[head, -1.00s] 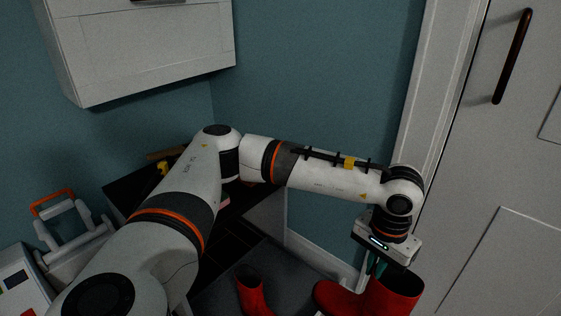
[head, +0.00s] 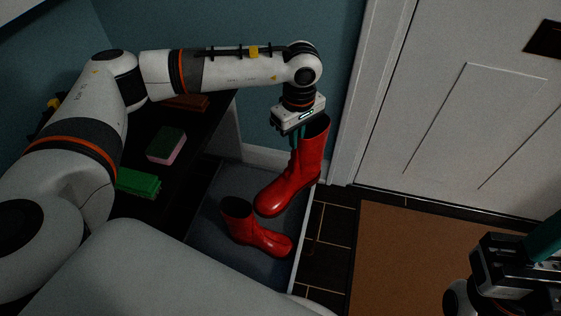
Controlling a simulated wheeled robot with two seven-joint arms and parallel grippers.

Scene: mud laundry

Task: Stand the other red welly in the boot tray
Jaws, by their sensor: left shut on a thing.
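A red welly (head: 295,172) hangs upright from my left gripper (head: 296,138), toe pointing down-left. The gripper is shut on the boot's upper shaft, at its left side. The other red welly (head: 257,233) stands upright in the grey boot tray (head: 208,225), toe to the right. The held boot is over the back right part of the tray and looks larger; I cannot tell whether its sole touches the tray. My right gripper (head: 535,250) is at the lower right edge, partly cut off, away from the boots; its opening does not show clearly.
A dark bench (head: 185,125) with a pink and green sponge (head: 166,145) and a green stack (head: 138,183) stands left of the tray. A brown doormat (head: 400,245) lies on dark tiles to the right, before a white door (head: 450,110). The wall is close behind.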

